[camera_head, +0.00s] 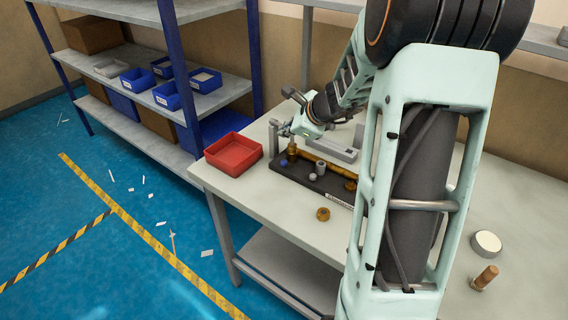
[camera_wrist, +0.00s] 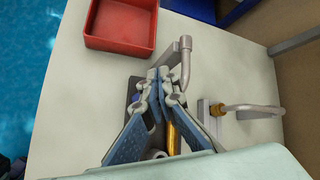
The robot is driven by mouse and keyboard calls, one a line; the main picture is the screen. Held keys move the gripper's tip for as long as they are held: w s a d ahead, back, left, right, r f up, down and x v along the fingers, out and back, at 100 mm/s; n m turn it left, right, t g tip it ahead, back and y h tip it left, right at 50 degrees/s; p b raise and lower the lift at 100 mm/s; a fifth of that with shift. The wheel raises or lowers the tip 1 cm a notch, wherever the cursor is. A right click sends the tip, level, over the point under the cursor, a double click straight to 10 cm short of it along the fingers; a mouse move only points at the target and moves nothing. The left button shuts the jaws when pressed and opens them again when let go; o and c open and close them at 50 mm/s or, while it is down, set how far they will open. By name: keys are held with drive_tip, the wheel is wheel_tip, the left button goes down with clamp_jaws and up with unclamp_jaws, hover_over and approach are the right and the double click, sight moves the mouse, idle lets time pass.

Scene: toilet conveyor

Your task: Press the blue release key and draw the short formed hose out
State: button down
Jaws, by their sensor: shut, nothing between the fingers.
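My gripper (camera_head: 285,130) is over the far left end of a black fixture (camera_head: 312,183) on the table. In the wrist view its fingers (camera_wrist: 160,72) are together with nothing between them. A grey bent tube (camera_wrist: 184,62) stands just right of the fingertips; I cannot tell whether they touch. Another grey bent tube (camera_wrist: 252,108) lies farther right. I cannot tell which one is the short formed hose. A small blue part (camera_head: 283,162) shows on the fixture, possibly the release key. A brass pipe (camera_head: 318,158) runs along the fixture, and my fingers partly hide it in the wrist view.
A red bin (camera_head: 233,153) stands left of the fixture near the table edge. A brass ring (camera_head: 323,214) lies in front of the fixture. A white round part (camera_head: 486,241) and a brown peg (camera_head: 484,278) stand at right. Shelves with blue bins (camera_head: 168,95) are behind left.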

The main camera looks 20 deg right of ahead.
sight(285, 163)
drive_tip(key=shift+f+b, duration=3.35)
drive_tip(key=shift+f, duration=0.6)
drive_tip(key=shift+f, duration=0.1)
drive_tip(key=shift+f+b, duration=0.3)
drive_tip(key=shift+b, duration=0.25)
drive_tip(key=shift+f+b, duration=0.6)
drive_tip(key=shift+r, duration=0.1)
drive_tip(key=shift+r+p, duration=0.8)
drive_tip(key=shift+r, duration=0.1)
wheel_tip(285, 163, up, 5)
drive_tip(key=p, duration=0.4)
drive_tip(key=shift+r, duration=0.1)
